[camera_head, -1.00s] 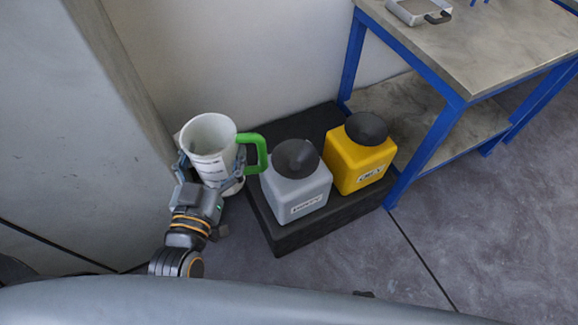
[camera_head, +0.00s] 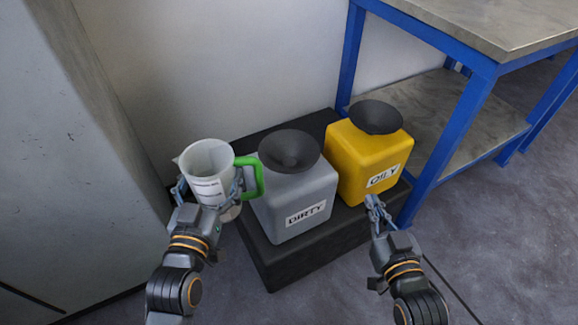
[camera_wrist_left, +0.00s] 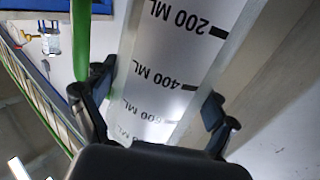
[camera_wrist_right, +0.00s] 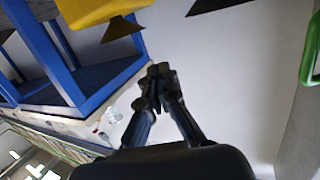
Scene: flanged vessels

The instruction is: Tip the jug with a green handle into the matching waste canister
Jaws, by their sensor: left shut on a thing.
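The white jug (camera_head: 207,160) with a green handle (camera_head: 260,178) is held upright by my left gripper (camera_head: 209,190), whose fingers close around its sides. The left wrist view shows the jug wall (camera_wrist_left: 165,60) with ml marks between the fingers. The handle points right, close to the grey canister. The grey canister (camera_head: 275,205), labelled DIRTY, has a black funnel (camera_head: 289,150). Right of it stands the yellow canister (camera_head: 370,155), labelled OILY, with a black funnel (camera_head: 377,116). My right gripper (camera_head: 373,203) is empty, its fingers together, in front of the yellow canister. Any jug contents are not clear.
Both canisters stand on a low black platform (camera_head: 270,265). A blue-framed bench (camera_head: 460,135) with a grey top is close on the right. A pale wall (camera_head: 230,60) is behind, and a grey panel (camera_head: 75,150) is at left. Floor shows in front.

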